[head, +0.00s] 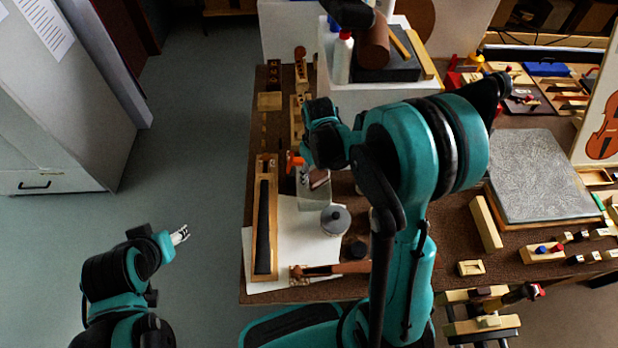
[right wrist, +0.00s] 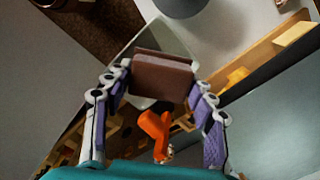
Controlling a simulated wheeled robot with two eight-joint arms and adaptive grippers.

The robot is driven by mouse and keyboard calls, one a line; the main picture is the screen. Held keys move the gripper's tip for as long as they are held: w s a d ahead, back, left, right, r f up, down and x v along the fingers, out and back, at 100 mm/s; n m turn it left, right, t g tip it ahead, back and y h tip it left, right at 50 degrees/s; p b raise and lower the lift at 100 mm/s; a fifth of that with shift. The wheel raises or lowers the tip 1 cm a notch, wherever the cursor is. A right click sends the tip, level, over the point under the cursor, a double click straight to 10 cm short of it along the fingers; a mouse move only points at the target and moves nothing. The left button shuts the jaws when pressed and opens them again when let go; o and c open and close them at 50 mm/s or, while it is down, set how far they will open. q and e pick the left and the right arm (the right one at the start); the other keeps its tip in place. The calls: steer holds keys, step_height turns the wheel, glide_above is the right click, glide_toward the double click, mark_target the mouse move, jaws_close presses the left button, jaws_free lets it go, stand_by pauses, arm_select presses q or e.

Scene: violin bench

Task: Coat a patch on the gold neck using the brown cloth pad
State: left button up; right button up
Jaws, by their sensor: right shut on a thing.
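The brown cloth pad (right wrist: 162,76) is a small brown block between the fingers of my right gripper (right wrist: 159,84), which is shut on it. In the head view the pad (head: 319,179) shows just beyond the gripper, over a pale tray (head: 312,200); I cannot tell whether it touches the tray. Left of it lies a long gold-coloured wooden piece (head: 272,172) with a black strip on it, likely the gold neck, on a white sheet. The pad is apart from it. My left gripper (head: 181,235) is over the floor, left of the bench, its fingers too small to judge.
A grey lidded jar (head: 335,220) stands right of the wooden piece. A brown neck-shaped piece (head: 340,268) lies near the front edge. An orange object (head: 293,160) is close to my right gripper. The white sheet (head: 308,250) has bare room between them.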

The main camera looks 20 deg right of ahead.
steer(key=s+d+r+n, duration=0.1)
steer(key=d+r+n, duration=0.1)
steer(key=d+n, duration=0.65)
steer(key=s+d+r+n, duration=0.1)
steer(key=d+r+n, duration=0.1)
steer(key=d+n, duration=0.6)
steer(key=shift+m, duration=0.75)
steer(key=shift+w+d+f+b, duration=0.1)
steer(key=shift+d+f+b, duration=0.05)
steer(key=shift+f+b, duration=1.1)
steer(key=shift+d+f+b, duration=0.15)
steer(key=shift+f+b, duration=0.8)
steer(key=shift+f, duration=0.6)
steer(key=shift+f+b, duration=0.45)
steer(key=shift+f, duration=0.1)
step_height(320, 180, up, 7)
steer(key=p, duration=0.5)
